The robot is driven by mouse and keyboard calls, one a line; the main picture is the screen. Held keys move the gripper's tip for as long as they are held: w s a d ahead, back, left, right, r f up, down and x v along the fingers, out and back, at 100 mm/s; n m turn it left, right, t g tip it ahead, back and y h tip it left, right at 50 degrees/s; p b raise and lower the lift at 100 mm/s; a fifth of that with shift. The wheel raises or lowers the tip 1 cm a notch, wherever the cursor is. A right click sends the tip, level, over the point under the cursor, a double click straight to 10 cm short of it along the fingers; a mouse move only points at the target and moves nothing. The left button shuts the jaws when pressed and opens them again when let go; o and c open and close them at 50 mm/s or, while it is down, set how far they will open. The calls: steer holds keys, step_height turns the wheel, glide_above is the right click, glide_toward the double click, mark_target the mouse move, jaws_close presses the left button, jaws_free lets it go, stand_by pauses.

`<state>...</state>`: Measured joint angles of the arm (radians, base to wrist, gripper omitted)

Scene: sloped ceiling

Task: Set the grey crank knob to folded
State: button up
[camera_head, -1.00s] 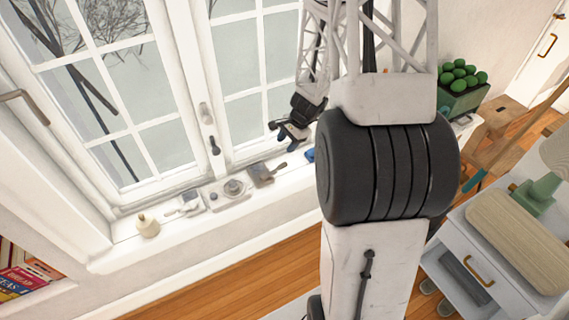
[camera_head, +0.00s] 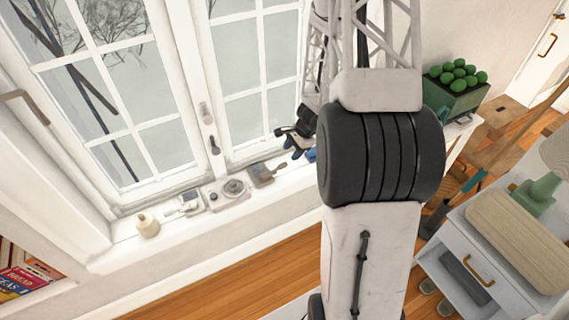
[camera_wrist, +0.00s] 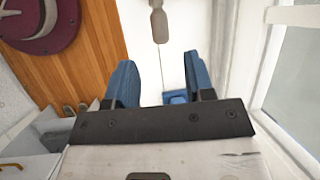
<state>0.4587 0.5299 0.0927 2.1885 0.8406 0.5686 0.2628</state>
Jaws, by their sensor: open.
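A grey-brown fitting with a stubby handle (camera_head: 265,173) lies on the windowsill; it looks like the crank knob, though I cannot be sure. Its handle points right, toward my gripper. In the wrist view a grey-brown handle (camera_wrist: 158,24) shows at the top edge, beyond the fingertips; the rest is cut off. My gripper (camera_head: 294,148) hangs above the sill just right of this fitting, apart from it.
Left along the windowsill (camera_head: 215,210) are a round grey dial on a plate (camera_head: 233,188), a small grey-white device (camera_head: 188,203) and a cream bell-shaped thing (camera_head: 148,225). The window (camera_head: 250,110) rises close behind.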

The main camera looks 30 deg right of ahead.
mark_target(285, 163)
steer(key=shift+x, duration=3.7)
steer(key=shift+c, duration=0.3)
jaws_close()
steer(key=shift+s+d+f+y, duration=0.1)
steer(key=shift+f+y, duration=0.15)
steer(key=shift+y, duration=0.45)
steer(key=shift+d+f+y, duration=0.1)
steer(key=shift+f+y, duration=0.15)
steer(key=shift+y, duration=0.45)
steer(key=shift+o, duration=0.3)
jaws_free()
